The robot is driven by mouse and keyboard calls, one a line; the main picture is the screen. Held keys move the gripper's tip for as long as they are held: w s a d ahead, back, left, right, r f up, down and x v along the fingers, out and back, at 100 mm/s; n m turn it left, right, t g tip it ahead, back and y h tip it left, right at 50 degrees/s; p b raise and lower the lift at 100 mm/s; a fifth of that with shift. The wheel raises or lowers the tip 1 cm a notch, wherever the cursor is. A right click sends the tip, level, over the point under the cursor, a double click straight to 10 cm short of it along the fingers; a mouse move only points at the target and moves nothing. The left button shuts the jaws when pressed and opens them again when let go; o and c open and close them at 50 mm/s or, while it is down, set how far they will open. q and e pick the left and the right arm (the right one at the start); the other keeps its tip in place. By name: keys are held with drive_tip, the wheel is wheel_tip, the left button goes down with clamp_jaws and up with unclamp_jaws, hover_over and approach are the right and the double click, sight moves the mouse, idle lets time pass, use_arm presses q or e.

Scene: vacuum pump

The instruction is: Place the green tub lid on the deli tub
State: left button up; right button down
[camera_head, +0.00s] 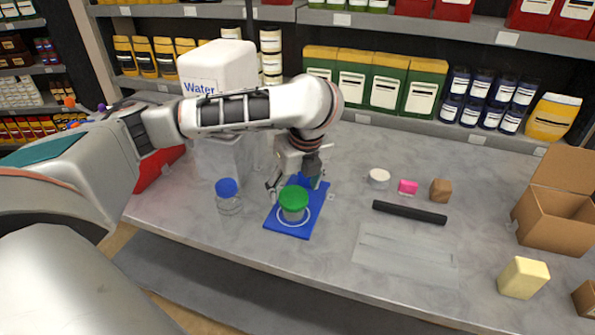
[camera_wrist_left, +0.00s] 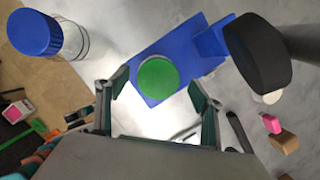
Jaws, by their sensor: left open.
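The green tub lid (camera_head: 293,198) sits on top of the deli tub (camera_head: 292,214), which stands inside the white ring on the blue mat (camera_head: 281,229). The lid looks about level; I cannot tell whether it is pressed fully down. In the left wrist view the round green lid (camera_wrist_left: 158,78) hides the tub beneath it. My left gripper (camera_head: 293,190) is open, just behind and above the lid; its fingers (camera_wrist_left: 160,90) are spread to either side of the lid's near edge and look apart from it. My right gripper is not in view.
A clear bottle with a blue cap (camera_head: 227,188) stands left of the mat. A black bar (camera_head: 409,212), white round container (camera_head: 379,178), pink block (camera_head: 408,187) and brown block (camera_head: 440,190) lie to the right. A cardboard box (camera_head: 556,218) is at the far right.

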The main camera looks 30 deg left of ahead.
sight(297, 201)
use_arm(q)
drive_tip(key=p+v, duration=0.1)
drive_tip(key=v, duration=0.3)
drive_tip(key=shift+r, duration=0.35)
drive_tip(key=p+v, duration=0.1)
drive_tip(key=v, duration=0.6)
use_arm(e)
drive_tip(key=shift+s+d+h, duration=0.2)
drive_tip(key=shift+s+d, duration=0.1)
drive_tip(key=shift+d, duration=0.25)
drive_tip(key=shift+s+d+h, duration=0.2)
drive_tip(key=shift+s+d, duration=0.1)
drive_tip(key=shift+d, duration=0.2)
use_arm(q)
drive_tip(key=shift+d, duration=0.1)
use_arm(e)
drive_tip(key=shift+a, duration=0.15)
use_arm(q)
drive_tip(key=shift+s+f, duration=0.1)
drive_tip(key=shift+s, duration=0.05)
